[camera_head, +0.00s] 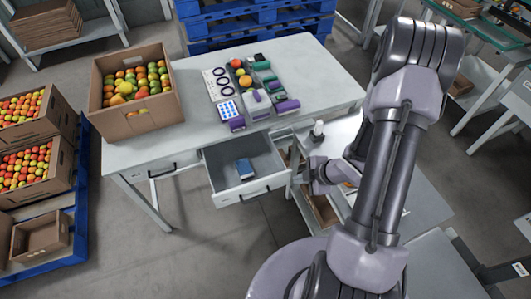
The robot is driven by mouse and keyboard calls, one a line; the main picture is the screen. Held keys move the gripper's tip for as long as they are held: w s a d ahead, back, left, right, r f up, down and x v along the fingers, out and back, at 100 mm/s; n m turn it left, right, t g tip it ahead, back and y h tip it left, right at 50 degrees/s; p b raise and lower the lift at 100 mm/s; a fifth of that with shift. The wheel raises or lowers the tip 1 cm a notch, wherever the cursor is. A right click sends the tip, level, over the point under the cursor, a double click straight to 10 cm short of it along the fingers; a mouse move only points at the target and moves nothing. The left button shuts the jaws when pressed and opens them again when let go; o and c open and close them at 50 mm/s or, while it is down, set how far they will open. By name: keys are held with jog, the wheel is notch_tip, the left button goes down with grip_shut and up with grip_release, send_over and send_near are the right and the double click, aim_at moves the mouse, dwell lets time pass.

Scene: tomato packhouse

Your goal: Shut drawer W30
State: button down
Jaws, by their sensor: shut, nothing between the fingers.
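An open drawer (262,188) is pulled out from under the front of the work table. A small blue item lies on its floor. Its front has a handle and a small label too small to read, so I cannot tell whether this is W30. A second drawer (150,170), left of it under the same table, looks shut. My gripper (298,179) is at the right end of the open drawer's front, its small fingers shut and empty. I cannot tell whether they touch the drawer. My arm hides part of the area to the right.
On the table (150,150) stand a cardboard box (142,118) of mixed tomatoes and a tray with tools and fruit. The floor before the drawer is clear. Crates on a blue pallet (82,180) stand left.

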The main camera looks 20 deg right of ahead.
notch_tip(320, 180, down, 2)
jog(key=s+a+n+y, duration=0.1)
jog(key=s+a, duration=0.1)
jog(key=a, duration=0.1)
jog(key=b, duration=0.4)
send_near(265, 185)
jog(key=f, duration=0.1)
jog(key=s+a+f, duration=0.1)
jog(key=f, duration=0.1)
jog(key=s+f, duration=0.1)
jog(key=shift+a+f, duration=0.15)
jog(key=shift+a, duration=0.05)
jog(key=shift+w+r+b, duration=0.2)
jog(key=shift+w+b, duration=0.25)
jog(key=shift+w, duration=1.55)
jog(key=shift+w, duration=0.1)
